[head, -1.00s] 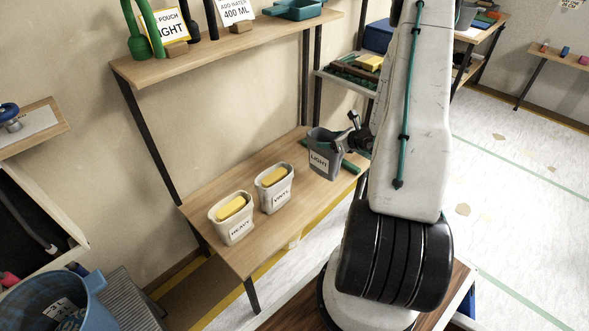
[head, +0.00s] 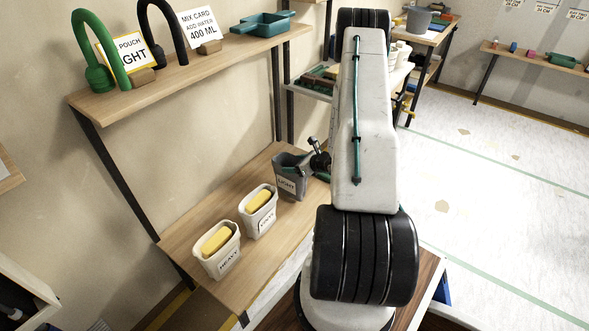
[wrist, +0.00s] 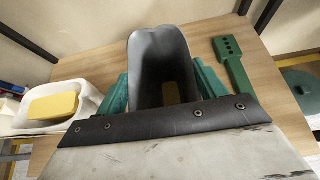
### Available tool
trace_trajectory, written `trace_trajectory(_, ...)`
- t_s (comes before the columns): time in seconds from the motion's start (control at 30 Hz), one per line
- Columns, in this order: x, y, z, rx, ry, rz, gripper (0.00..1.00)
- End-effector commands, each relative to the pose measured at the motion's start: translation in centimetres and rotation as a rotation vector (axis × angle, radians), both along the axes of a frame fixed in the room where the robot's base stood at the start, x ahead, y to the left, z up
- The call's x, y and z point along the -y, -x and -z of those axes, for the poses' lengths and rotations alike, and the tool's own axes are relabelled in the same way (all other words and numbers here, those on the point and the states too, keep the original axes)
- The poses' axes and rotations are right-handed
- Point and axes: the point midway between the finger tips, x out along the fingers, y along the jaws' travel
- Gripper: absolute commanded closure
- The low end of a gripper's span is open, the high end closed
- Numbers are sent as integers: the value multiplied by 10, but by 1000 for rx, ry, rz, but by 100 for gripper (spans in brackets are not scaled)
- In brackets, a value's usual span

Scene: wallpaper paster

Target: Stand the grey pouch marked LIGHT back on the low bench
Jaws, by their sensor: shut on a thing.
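The grey pouch marked LIGHT (head: 285,187) is upright, open end up, at the far part of the low bench (head: 196,217). My gripper (head: 319,168) is shut on it. In the wrist view its green fingers (wrist: 160,82) press the sides of the grey pouch (wrist: 162,50). I cannot tell whether the pouch's base touches the bench. Two pale pouches stand nearer in a row, one marked VINYL (head: 252,224) and one marked HEAVY (head: 215,268), each with a yellow block on top.
A green flat tool (wrist: 238,75) lies on the bench right of the grey pouch. A shelf (head: 190,73) above holds hooked green and black items, cards and a teal tray (head: 263,25). Open floor (head: 480,170) lies to the right.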

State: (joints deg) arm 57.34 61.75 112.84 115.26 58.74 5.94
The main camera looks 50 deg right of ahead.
Motion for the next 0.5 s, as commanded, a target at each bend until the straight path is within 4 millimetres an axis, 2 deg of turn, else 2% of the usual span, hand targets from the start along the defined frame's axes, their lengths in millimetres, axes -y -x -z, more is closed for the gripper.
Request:
trace_trajectory(0.03, 0, 0, 10, -1, -3, 1, 100)
trace_trajectory(0.13, 1, 0, 20, 0, 0, 1, 100)
trace_trajectory(0.47, 1, 1, 23, 0, 0, 1, 100)
trace_trajectory(0.5, 1, 0, 23, 0, 0, 1, 27)
